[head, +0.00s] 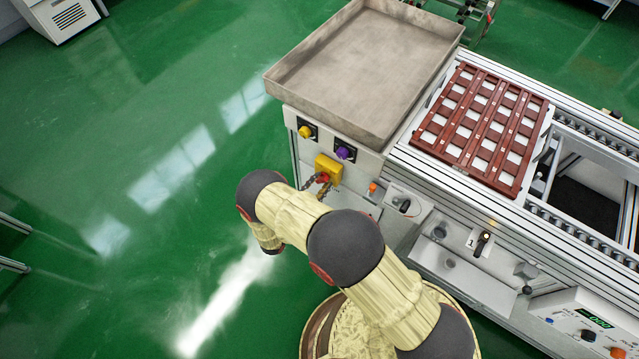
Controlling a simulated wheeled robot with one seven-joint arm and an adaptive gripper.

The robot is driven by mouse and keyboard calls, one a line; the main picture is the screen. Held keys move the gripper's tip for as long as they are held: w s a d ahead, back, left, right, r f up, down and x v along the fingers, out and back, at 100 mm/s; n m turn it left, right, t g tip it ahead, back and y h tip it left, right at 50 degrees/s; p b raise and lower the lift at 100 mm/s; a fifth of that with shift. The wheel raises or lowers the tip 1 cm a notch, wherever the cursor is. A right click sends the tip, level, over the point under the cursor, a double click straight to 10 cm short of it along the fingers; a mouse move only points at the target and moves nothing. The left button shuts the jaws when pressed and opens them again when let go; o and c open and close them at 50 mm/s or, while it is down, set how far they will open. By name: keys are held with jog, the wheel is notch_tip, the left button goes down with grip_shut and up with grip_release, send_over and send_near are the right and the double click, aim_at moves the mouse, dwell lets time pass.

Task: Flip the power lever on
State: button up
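A yellow switch box (329,167) with a red lever (323,177) is on the front panel of the cabinet. My gripper (317,186) is right at it; two dark fingers show below and to the left of the red lever. My arm hides the rest of the gripper. I cannot tell whether the fingers touch the lever or are closed on it. The lever's exact angle is too small to tell. A separate black lever (481,245) sits on a plate marked 1, to the right, away from the gripper.
A yellow knob (305,131) and a purple knob (343,152) sit above the switch box. A large grey tray (365,60) tops the cabinet. A reddish-brown pot tray (482,125) lies on the conveyor. A control box (585,320) is at lower right.

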jog(key=v, duration=1.2)
dwell(0.3)
